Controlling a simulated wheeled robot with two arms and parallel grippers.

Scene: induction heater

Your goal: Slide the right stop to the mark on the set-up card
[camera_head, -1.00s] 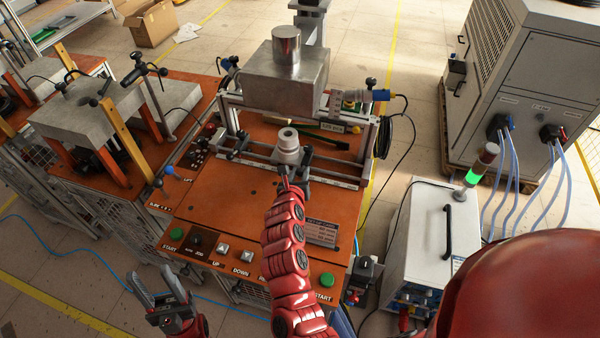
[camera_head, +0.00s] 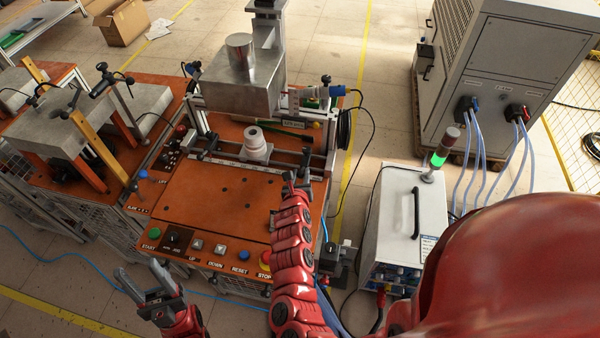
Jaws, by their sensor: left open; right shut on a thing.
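The round metal workpiece (camera_head: 255,143) stands at the middle of the scale rail (camera_head: 238,165) on the orange heater bench. The left stop (camera_head: 208,146) is dark and sits left of the workpiece. The right stop (camera_head: 304,160) sits near the rail's right end, with a clear gap to the workpiece. My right gripper (camera_head: 297,180) is shut on the right stop, and partly covers it. The set-up card is almost wholly hidden behind my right arm. The scale marks are too small to read. My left gripper (camera_head: 138,283) is open and empty, in front of the bench's left corner.
A steel block (camera_head: 240,82) hangs behind the workpiece between the frame posts. Push buttons (camera_head: 197,244) line the bench's front edge. A white power unit (camera_head: 400,225) with a signal lamp stands to the right. The orange plate's middle is clear.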

